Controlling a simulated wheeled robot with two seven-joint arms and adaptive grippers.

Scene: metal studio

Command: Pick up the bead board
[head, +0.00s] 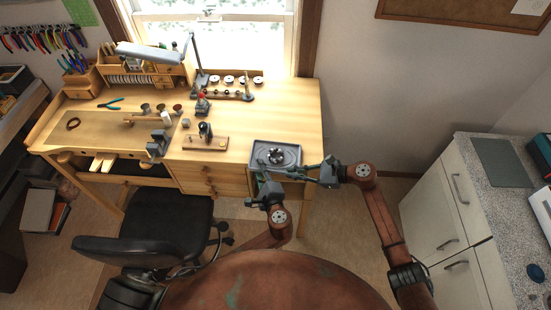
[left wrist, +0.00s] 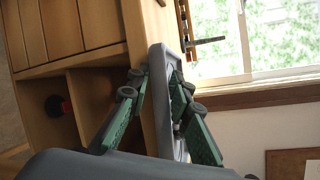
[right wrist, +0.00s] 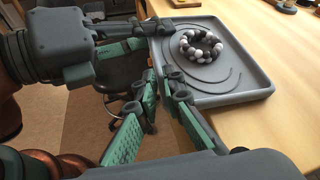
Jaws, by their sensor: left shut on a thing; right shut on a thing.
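The bead board (head: 291,150) is a grey shallow tray with curved grooves, at the right front corner of the wooden workbench. A ring of grey and white beads (right wrist: 200,44) lies on it in the right wrist view. My left gripper (head: 263,174) is shut on its front edge toward the left; the left wrist view shows the board's rim (left wrist: 157,70) between the fingers. My right gripper (head: 300,172) is shut on the front edge toward the right; its fingertips (right wrist: 165,82) meet the rim in the right wrist view. The board looks level; I cannot tell whether it touches the benchtop.
The workbench (head: 290,105) has clear wood behind the board. A small tool on a wooden base (head: 205,142) stands to its left, and a wooden rack (head: 235,95) at the back. A black chair (head: 165,220) stands in front. A white cabinet (head: 445,205) is at the right.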

